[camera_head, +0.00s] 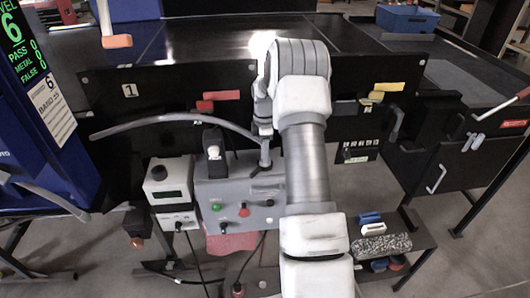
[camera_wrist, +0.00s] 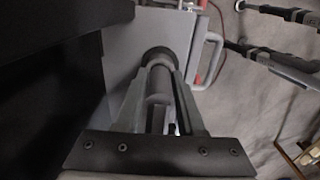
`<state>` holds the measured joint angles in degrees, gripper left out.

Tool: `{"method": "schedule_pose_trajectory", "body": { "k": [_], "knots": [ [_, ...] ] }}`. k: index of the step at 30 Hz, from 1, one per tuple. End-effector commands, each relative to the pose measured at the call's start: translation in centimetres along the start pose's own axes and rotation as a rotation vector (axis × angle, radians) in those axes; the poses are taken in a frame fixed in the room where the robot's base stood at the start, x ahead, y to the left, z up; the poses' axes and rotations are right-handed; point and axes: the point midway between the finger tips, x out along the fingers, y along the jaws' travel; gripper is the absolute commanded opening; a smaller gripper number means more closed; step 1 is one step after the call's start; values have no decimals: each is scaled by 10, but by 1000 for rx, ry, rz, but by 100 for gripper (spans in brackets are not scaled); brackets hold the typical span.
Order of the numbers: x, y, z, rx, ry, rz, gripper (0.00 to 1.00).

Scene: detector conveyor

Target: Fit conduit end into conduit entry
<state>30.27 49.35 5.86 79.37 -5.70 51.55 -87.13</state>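The conduit (camera_head: 165,121) is a grey flexible tube arching from the left toward the grey control box (camera_head: 238,190). Its end (camera_head: 265,150) stands roughly upright over the box's top, below my gripper (camera_head: 264,133). In the wrist view my gripper (camera_wrist: 160,80) has its fingers on both sides of the grey cylindrical conduit end (camera_wrist: 160,84) and looks shut on it. The conduit entry (camera_wrist: 158,54) shows as a dark ring on the grey box face, in line with the conduit end. The fingers and conduit hide the contact, so I cannot tell whether it is inside.
The black conveyor panel (camera_head: 160,90) rises behind.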

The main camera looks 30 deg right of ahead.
Motion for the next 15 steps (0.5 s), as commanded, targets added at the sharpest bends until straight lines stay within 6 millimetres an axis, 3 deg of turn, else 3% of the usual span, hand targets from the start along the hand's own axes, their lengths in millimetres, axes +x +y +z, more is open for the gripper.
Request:
{"method": "schedule_pose_trajectory", "body": {
  "k": [1,3,15],
  "knots": [
    [0,0,0,0,0,0,49],
    [0,0,0,0,0,0,61],
    [-7,0,0,0,0,1,61]
  ]
}}
